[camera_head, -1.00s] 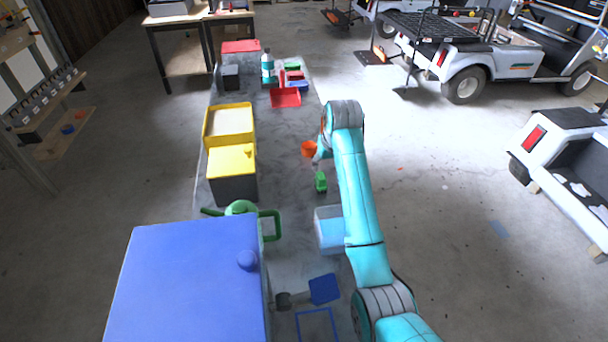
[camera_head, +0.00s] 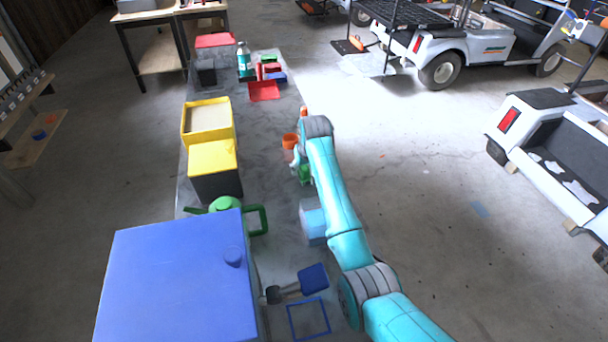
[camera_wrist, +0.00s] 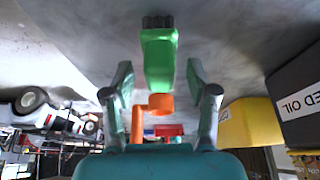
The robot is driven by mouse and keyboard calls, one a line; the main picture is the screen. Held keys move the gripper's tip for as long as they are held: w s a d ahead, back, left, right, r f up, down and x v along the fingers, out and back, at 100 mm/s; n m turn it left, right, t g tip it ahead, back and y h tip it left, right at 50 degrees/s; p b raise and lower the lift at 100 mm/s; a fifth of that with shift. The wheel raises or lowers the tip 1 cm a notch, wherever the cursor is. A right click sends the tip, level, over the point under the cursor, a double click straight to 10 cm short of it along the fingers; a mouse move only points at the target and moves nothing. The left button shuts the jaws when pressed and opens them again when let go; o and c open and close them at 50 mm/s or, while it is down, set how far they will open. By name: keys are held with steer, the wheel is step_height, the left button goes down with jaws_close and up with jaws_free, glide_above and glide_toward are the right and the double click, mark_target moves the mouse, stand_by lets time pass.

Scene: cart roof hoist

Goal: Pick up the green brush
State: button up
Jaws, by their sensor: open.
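The green brush (camera_wrist: 159,60) lies on the grey bench top, its dark bristles at the upper end in the wrist view. In the head view the brush (camera_head: 305,175) is partly hidden by my arm's end. My gripper (camera_wrist: 159,80) is open, one finger on each side of the brush in the picture, with visible gaps on both sides. I cannot tell whether the fingertips are down at the brush's height. In the head view my gripper (camera_head: 297,164) is small and beside the brush.
An orange cup-like thing (camera_head: 290,141) stands just beyond the brush. A light blue bin (camera_head: 312,222) is on the near side. The bench's right edge is close.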

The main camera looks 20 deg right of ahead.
steer(key=shift+f, duration=0.1)
steer(key=shift+c, duration=0.2)
jaws_close()
